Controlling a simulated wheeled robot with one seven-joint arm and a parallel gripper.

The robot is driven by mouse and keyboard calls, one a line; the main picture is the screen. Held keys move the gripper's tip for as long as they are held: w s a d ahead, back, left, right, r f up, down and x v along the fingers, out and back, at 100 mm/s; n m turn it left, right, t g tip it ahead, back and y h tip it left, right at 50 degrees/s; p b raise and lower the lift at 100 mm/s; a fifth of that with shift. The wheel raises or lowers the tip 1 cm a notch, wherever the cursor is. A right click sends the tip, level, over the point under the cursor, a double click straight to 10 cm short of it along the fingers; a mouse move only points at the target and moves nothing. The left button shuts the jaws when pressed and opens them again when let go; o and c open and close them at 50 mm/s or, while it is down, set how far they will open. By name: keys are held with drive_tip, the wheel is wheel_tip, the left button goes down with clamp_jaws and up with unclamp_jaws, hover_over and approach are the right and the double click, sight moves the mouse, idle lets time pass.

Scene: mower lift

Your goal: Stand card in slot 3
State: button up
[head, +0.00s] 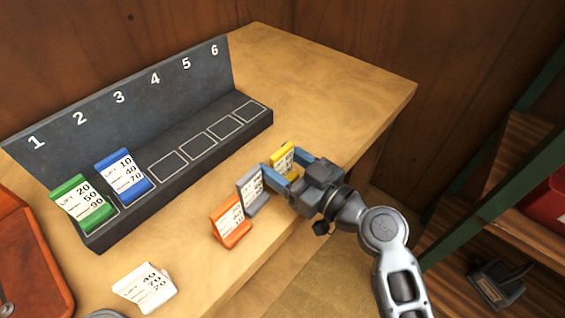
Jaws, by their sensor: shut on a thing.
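The dark rack (165,198) stands along the back of the bench, with numbers 1 to 6 on its upright back. Slot 3 (168,167) is an empty white outline, beside the blue card. A green card (84,203) stands in slot 1 and a blue card (124,176) in slot 2. My gripper (280,165) is at the bench's right front edge, its blue fingers on either side of a yellow card (283,157), shut on it. The card's lower part is hidden by the fingers. A grey card (251,190) stands just left of the near finger.
An orange card (230,222) stands in front of the grey one. A white card (146,287) is at the front left. Bench surface between cards and rack is clear. Shelving (530,150) stands at right.

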drive_tip(key=shift+f+b, duration=0.3)
drive_tip(key=shift+f, duration=0.1)
drive_tip(key=o, duration=1.1)
drive_tip(key=shift+c, duration=0.2)
drive_tip(key=shift+r+p, duration=0.2)
drive_tip(key=shift+p, duration=0.5)
drive_tip(key=f+b+v, duration=0.1)
drive_tip(key=b+v, duration=0.2)
drive_tip(key=v, duration=0.4)
wheel_tip(320, 180, up, 6)
drive_tip(key=s+d+g+h+p, duration=0.1)
drive_tip(key=s+g+h+p, duration=0.1)
drive_tip(key=g+h+p, duration=0.1)
drive_tip(key=shift+h, duration=0.3)
drive_tip(key=shift+w+d+p+x, duration=0.1)
drive_tip(key=shift+w+p+x, duration=0.05)
drive_tip(key=shift+x, duration=1.1)
drive_tip(key=shift+w+d+p+x, duration=0.15)
drive_tip(key=shift+p+x, duration=0.05)
drive_tip(key=shift+x, duration=1.05)
drive_tip(key=shift+w+d+p+x, duration=0.1)
drive_tip(key=shift+p+x, duration=0.05)
drive_tip(key=shift+x, duration=1.1)
